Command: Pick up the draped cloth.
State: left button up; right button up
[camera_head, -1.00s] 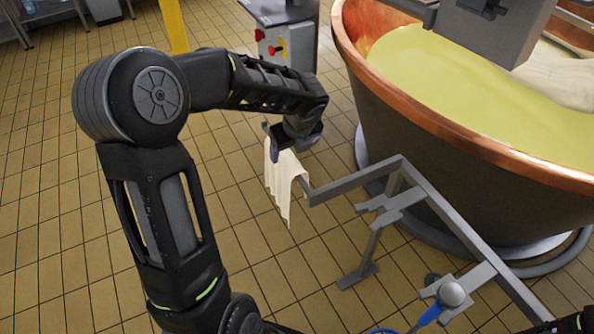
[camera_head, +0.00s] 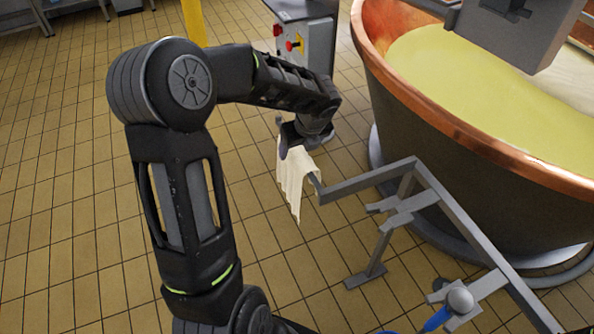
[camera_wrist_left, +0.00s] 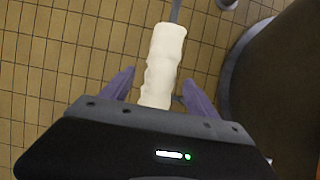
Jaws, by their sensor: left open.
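The cream cloth (camera_head: 295,185) hangs draped over the end of a grey metal rail (camera_head: 370,182) in the head view. My left gripper (camera_head: 284,143) is at the cloth's top, with its fingers pointing down. In the left wrist view the cloth (camera_wrist_left: 163,62) shows from above as a pale strip. The fingers of my left gripper (camera_wrist_left: 160,85) stand apart on either side of the cloth's near end. The gripper is open, and I cannot tell whether either finger touches the cloth. My right gripper is not in view.
A large copper-rimmed vat (camera_head: 440,120) with yellow liquid stands right of the rail. A grey control box (camera_head: 305,45) with red knobs is behind. A blue-handled tool (camera_head: 437,319) is at the lower right. Tiled floor is clear at left.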

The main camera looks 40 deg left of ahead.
pick_arm(q)
jog(key=shift+x, duration=2.65)
jog(key=shift+d, duration=0.1)
jog(key=shift+f, duration=0.2)
grip_shut()
